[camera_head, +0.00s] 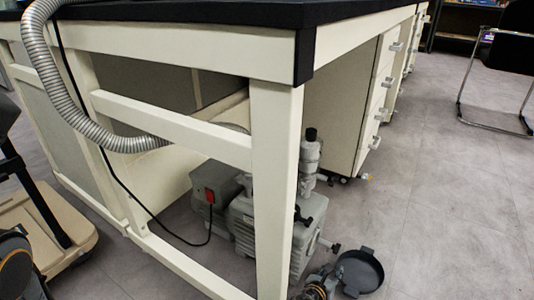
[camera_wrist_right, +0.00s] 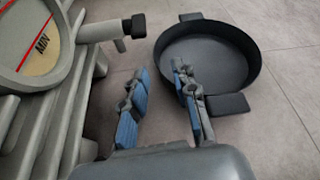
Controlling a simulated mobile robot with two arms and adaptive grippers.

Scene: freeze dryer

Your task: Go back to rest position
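My right gripper (camera_head: 318,289) is low at the bottom edge of the head view, just left of a dark grey round pan (camera_head: 359,271) on the floor. In the right wrist view my right gripper (camera_wrist_right: 159,72) has its two blue-padded fingers apart, with nothing between the pads. The right finger overlaps the near left rim of the pan (camera_wrist_right: 215,50) in the picture; I cannot tell if they touch. The pan is shallow and empty, with flat tabs on its rim. My left gripper does not show in the head view.
A grey vacuum pump (camera_head: 245,222) stands under a white-framed bench (camera_head: 276,180) with a black top. Its sight glass (camera_wrist_right: 40,38) is close on the left in the wrist view. A ribbed hose (camera_head: 75,110) hangs at left. A chair (camera_head: 500,75) stands back right. Floor at right is clear.

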